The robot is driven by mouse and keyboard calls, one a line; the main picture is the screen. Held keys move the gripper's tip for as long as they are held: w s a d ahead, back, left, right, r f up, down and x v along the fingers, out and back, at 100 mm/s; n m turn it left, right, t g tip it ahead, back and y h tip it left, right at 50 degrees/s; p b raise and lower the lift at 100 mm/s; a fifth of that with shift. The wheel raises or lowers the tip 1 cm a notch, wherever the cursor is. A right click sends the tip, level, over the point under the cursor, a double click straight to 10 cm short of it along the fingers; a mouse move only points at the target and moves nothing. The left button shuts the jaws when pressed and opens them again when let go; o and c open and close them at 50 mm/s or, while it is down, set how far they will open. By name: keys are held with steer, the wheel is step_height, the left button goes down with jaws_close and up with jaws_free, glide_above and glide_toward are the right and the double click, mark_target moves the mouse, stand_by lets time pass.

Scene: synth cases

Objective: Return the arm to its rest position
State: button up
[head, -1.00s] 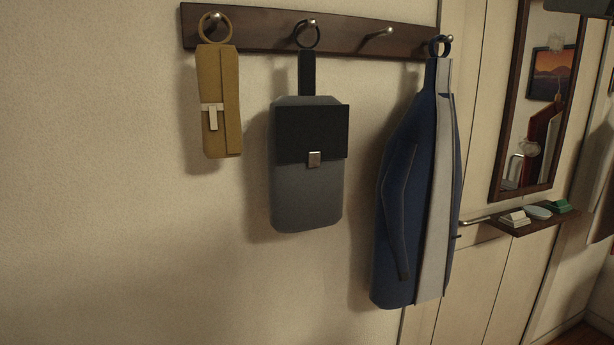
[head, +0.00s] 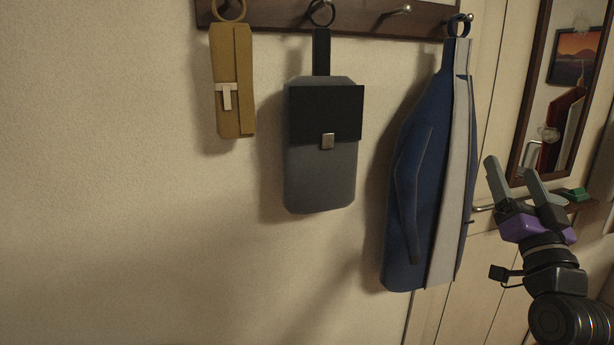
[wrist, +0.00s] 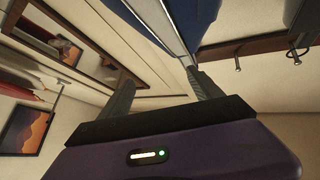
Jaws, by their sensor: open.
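My gripper (head: 511,168) is at the right of the head view, with its two grey fingers spread apart and pointing up. Nothing is between them. It is to the right of the blue coat (head: 415,170), in front of the door and the small shelf. In the wrist view my gripper (wrist: 158,80) also shows two spread, empty fingers. There the blue coat (wrist: 192,20) and its pale front edge lie beyond the fingers; I cannot tell the exact gap.
A dark hook rail (head: 355,20) holds an ochre bag (head: 231,65), a grey and black bag (head: 320,175) and the coat. One peg (head: 405,10) is bare. A framed mirror (head: 545,95) hangs at the right above a green item (head: 572,194). The wall lower left is clear.

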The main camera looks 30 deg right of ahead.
steer(key=s+a+f+n+y, duration=0.2)
steer(key=a+f+y, duration=0.1)
steer(key=a+f, duration=0.75)
steer(key=s+a+f+n+y, duration=0.2)
steer(key=s+a+f+y, duration=0.1)
steer(key=a+f, duration=0.8)
steer(key=s+a+f+n+g+y, duration=0.2)
steer(key=s+a+f+n+y, duration=0.2)
steer(key=s+a+f, duration=0.2)
steer(key=s+a+f+n+g+y, duration=0.1)
steer(key=s+a+f+n+y, duration=0.2)
steer(key=s+a, duration=0.8)
step_height(320, 180, down, 3)
steer(key=a+y, duration=0.1)
steer(key=y, duration=0.1)
steer(key=shift+n+g+y, duration=0.3)
steer(key=shift+n+g, duration=0.1)
steer(key=shift+w, duration=0.1)
stand_by(2.4)
